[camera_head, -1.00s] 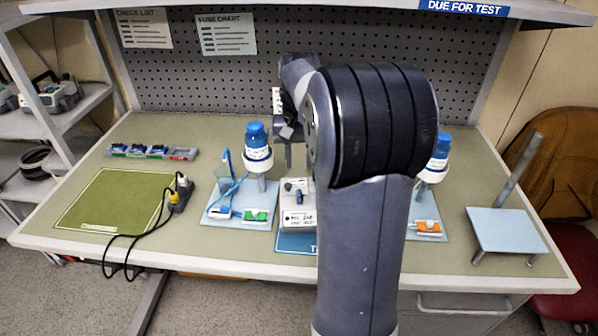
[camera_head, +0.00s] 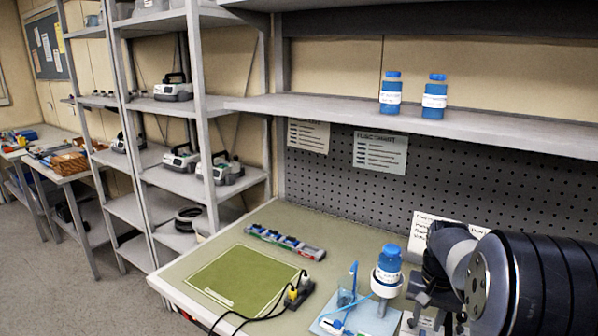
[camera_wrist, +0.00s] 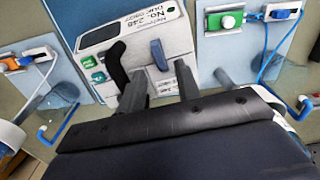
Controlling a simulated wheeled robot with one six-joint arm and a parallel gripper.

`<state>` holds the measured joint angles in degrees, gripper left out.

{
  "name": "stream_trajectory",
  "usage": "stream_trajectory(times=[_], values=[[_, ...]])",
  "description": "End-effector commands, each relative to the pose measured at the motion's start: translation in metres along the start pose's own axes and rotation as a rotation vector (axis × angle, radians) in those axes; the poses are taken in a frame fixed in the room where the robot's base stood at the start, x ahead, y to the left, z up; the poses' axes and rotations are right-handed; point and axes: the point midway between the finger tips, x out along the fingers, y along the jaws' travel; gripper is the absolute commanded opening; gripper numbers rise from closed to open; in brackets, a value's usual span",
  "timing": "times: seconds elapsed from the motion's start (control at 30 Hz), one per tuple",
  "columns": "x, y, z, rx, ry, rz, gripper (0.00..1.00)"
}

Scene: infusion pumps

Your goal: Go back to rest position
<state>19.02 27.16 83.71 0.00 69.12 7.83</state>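My gripper (camera_head: 437,311) hangs over the bench at the lower right of the head view, partly hidden by my arm. In the wrist view its two grey fingers (camera_wrist: 160,88) are apart, with nothing visible held between them. Beyond the fingertips is a white pump (camera_wrist: 140,50) marked "No. 248", with a black handle and a blue lever. I cannot tell how far above or in front of it the fingertips are. In the head view the pump is largely hidden or out of frame.
A shelf (camera_head: 430,120) with two bottles overhangs the bench.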

Motion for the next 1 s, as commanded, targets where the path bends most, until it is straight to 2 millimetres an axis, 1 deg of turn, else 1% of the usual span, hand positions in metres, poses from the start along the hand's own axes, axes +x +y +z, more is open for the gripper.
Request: stream_trajectory(times=[0.03, 0.13, 0.2, 0.33, 0.77, 0.87, 1.0], values=[[0.008, 0.000, 0.001, 0.000, -0.004, 0.001, 0.32], [0.022, 0.000, 0.001, 0.000, -0.003, 0.000, 0.32], [0.028, 0.000, 0.001, 0.000, -0.002, 0.000, 0.32], [0.035, 0.000, 0.000, 0.000, -0.001, 0.000, 0.32], [0.032, 0.000, 0.000, -0.009, 0.001, 0.000, 0.32], [0.024, 0.000, -0.001, 0.000, 0.003, 0.000, 0.32], [0.003, 0.000, -0.001, 0.000, 0.006, -0.001, 0.32]])
